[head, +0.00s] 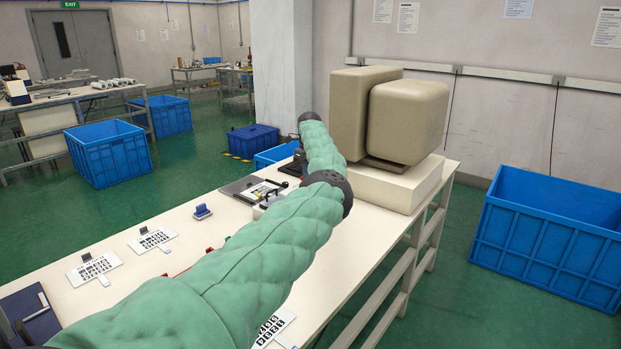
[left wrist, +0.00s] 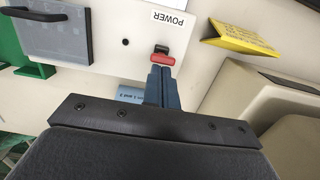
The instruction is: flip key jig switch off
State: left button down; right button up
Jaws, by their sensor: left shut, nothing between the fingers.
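In the left wrist view, the key jig (left wrist: 118,22) is a pale panel with a POWER label (left wrist: 173,19). Below the label is a switch (left wrist: 161,59) with a red lever and a small black part above it. My left gripper (left wrist: 162,70) is shut and empty, its blue-grey fingertips right at the red lever; I cannot tell whether they touch it. In the head view my green-sleeved left arm reaches across the bench and hides the switch and the fingers. My right gripper is in neither view.
A grey plate with a black handle (left wrist: 55,35) and a yellow note (left wrist: 243,33) flank the switch. Two beige padded blocks (head: 408,122) stand right of my arm. Keypad sheets (head: 94,269) and a blue stamp-like item (head: 202,212) lie on the white bench (head: 145,212).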

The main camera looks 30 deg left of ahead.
pick_arm(q)
jog(key=shift+a, duration=0.45)
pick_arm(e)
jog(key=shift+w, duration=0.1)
pick_arm(q)
jog(key=shift+r, duration=0.1)
jog(key=shift+r, duration=0.7)
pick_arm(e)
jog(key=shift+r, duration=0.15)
